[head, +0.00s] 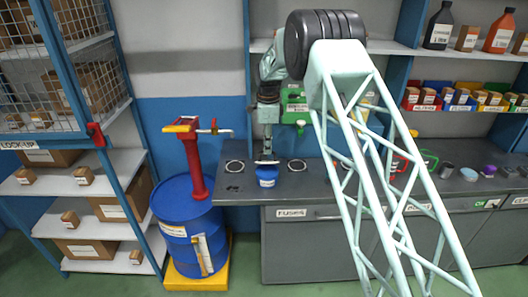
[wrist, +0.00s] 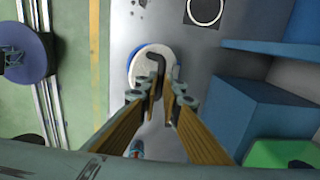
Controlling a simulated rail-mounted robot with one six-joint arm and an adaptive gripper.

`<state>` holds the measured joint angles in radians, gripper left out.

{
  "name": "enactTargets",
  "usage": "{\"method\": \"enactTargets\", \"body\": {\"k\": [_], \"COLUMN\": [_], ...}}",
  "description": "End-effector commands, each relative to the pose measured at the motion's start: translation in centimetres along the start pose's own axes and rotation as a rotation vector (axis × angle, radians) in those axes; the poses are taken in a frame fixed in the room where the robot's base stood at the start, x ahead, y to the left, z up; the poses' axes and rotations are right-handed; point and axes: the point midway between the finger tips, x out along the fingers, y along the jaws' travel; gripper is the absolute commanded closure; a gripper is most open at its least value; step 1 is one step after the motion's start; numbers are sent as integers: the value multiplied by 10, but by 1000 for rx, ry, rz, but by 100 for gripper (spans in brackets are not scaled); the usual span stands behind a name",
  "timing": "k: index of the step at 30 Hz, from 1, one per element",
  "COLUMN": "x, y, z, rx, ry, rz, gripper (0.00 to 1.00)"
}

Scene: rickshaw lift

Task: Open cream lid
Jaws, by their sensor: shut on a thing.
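A small blue pot (head: 267,177) stands on the grey bench, and its blue rim shows in the wrist view (wrist: 131,68). The round cream lid (wrist: 146,57) lies at the top of the pot and shows as a thin pale edge in the head view (head: 266,162). A dark bent handle (wrist: 153,56) crosses the lid. My gripper (wrist: 165,88) is shut on this handle, directly above the lid. In the head view my gripper (head: 267,147) points down over the pot. Whether the lid is seated or slightly raised cannot be told.
A blue drum (head: 187,225) with a red pump (head: 196,165) stands left of the bench. Cups (head: 468,174) stand at the right. A blue box (wrist: 260,115) lies close to my gripper.

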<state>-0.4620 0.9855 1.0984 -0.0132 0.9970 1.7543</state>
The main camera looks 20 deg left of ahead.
Motion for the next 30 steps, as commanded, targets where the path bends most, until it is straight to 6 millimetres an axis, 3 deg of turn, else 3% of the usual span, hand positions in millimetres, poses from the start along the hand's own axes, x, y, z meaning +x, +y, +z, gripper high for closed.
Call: {"method": "enactTargets", "body": {"k": [18, 26, 30], "x": [8, 9, 6], "y": [-54, -53, -55], "z": [-6, -6, -6], "rx": [5, 5, 5], "ry": [2, 3, 2], "rz": [12, 14, 9], "gripper": [100, 79, 79]}}
